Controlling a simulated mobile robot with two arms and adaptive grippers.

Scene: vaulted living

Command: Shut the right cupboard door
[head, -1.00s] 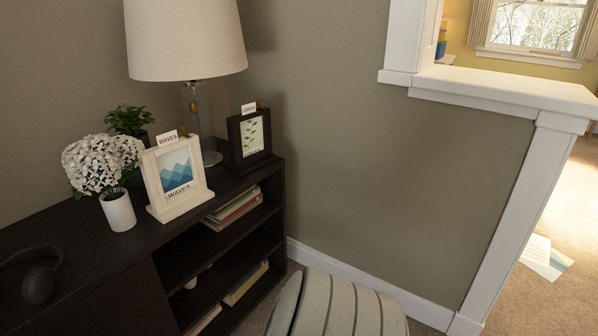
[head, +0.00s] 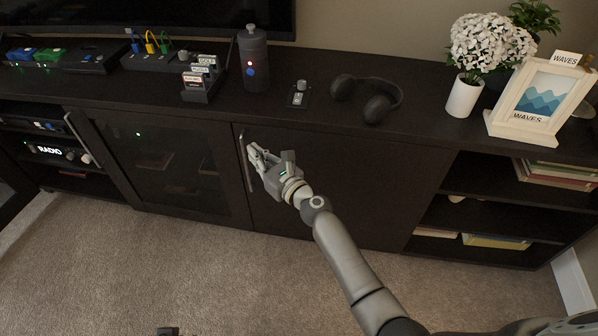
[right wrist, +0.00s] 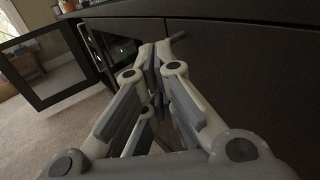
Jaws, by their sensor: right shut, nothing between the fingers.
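The right cupboard door (head: 345,190) is the solid dark panel in the middle right of the long low cabinet. It looks flush, or nearly flush, with the cabinet front; a small gap cannot be ruled out. Its upright bar handle (head: 245,165) is near its left edge. My right gripper (head: 256,158) is shut and empty, just right of the handle and in front of the door; contact cannot be told. In the right wrist view the closed fingers (right wrist: 157,50) point along the door face (right wrist: 255,85).
A glass door (head: 165,165) is left of the solid door. A mirror-like framed panel (right wrist: 45,65) stands out at left in the wrist view. Open shelves (head: 500,210) are at right. Headphones (head: 368,98) and a grey bottle (head: 252,60) stand on top. Carpet in front is clear.

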